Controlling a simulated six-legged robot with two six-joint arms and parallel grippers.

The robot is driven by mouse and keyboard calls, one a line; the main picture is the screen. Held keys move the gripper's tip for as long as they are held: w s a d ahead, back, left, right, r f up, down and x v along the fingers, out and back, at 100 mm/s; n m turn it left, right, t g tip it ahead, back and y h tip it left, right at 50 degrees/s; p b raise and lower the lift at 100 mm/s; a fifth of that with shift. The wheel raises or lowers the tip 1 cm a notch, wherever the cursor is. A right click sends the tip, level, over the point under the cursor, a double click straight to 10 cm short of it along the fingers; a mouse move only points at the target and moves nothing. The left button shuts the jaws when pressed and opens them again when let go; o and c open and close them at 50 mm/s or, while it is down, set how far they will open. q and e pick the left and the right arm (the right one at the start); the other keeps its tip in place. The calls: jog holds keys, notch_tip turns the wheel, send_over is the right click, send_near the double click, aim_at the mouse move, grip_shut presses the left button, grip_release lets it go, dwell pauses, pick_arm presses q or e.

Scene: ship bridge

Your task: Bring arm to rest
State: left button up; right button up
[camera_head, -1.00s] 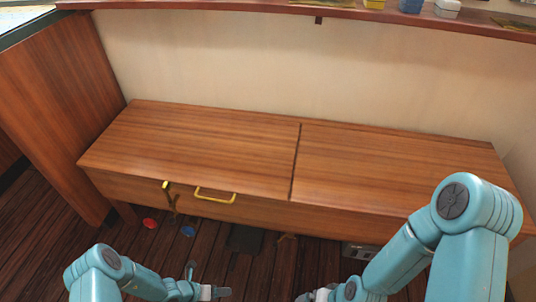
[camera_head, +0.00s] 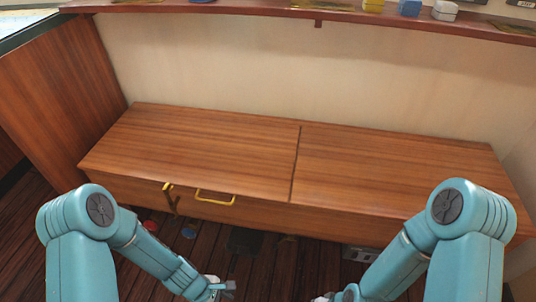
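My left gripper (camera_head: 222,289) is low in the head view, left of centre, in front of the wooden bench. Its fingers are small and partly cut off by the lower edge, so I cannot tell their opening. My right gripper (camera_head: 324,298) shows only a sliver at the bottom edge, right of the left one. Its fingers are mostly out of frame. Both arms are bent in a similar way, with the elbows raised at the left and right. I see nothing held in either gripper.
A wooden bench (camera_head: 215,150) with a yellow handle (camera_head: 215,198) and a yellow latch (camera_head: 168,188) stands ahead. A red disc (camera_head: 150,226) and a blue disc (camera_head: 189,232) lie on the floor under it. A shelf (camera_head: 260,10) with small boxes runs above. The bench top is clear.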

pick_arm(q)
jog(key=s+r+m+t, duration=0.1)
jog(key=s+r+m, duration=0.3)
jog(key=m, duration=0.8)
notch_tip(320, 180, up, 29)
jog(key=m+p, duration=0.1)
jog(key=p, duration=2.9)
jog(key=shift+s+d+m+t, duration=0.3)
jog(key=shift+s+d+m, duration=0.05)
jog(key=shift+d+m, duration=0.05)
jog(key=shift+r, duration=0.1)
